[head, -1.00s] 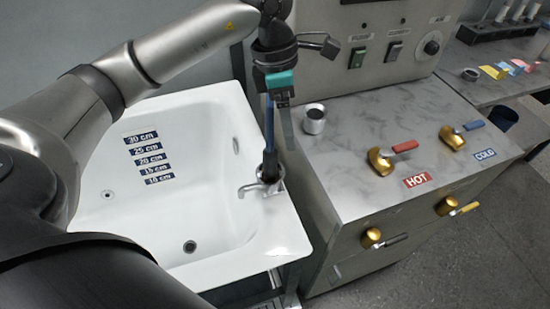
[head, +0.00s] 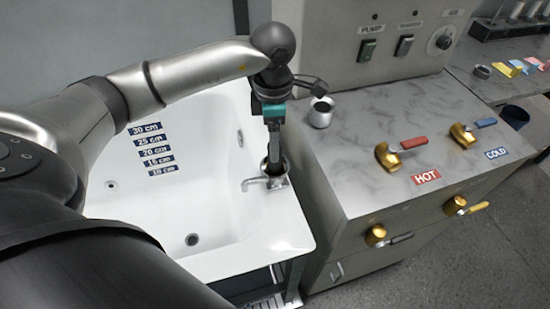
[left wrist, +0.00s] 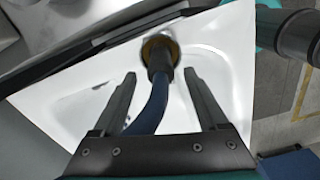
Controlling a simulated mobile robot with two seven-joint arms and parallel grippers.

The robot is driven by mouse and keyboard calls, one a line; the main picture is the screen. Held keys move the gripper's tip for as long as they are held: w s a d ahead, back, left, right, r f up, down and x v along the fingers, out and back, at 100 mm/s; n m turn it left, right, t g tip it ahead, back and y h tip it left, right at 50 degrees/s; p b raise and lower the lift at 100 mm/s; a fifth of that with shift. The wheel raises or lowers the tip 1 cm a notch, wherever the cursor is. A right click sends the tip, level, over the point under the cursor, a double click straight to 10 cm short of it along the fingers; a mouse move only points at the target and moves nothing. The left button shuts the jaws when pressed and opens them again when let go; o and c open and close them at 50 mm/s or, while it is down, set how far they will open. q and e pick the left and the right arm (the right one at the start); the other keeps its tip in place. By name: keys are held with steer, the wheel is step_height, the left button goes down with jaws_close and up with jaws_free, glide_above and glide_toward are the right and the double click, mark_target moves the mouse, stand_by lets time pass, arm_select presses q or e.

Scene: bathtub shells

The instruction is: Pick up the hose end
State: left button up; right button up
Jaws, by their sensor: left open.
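The hose end is a dark fitting with a brass-coloured ring (left wrist: 160,52) on a blue hose (left wrist: 152,108), seen in the left wrist view. It stands by the tap at the bathtub's right rim. My left gripper (left wrist: 159,78) is open, with one finger on each side of the hose and gaps showing on both sides. In the head view my left gripper (head: 272,148) points down over the tap (head: 264,182) and hides most of the hose. My right gripper is not in view.
The white bathtub (head: 262,236) lies below my left arm. A grey cabinet (head: 345,150) with a metal cup (head: 320,113), a red-handled valve (head: 392,155) and a blue-handled valve (head: 466,134) stands close on the right.

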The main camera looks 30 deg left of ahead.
arm_select(q)
steer(key=f, duration=0.4)
steer(key=shift+w+d+f+b, duration=0.1)
steer(key=shift+d+f+b, duration=0.1)
steer(key=shift+f+b, duration=0.15)
steer(key=shift+c, duration=0.4)
jaws_close()
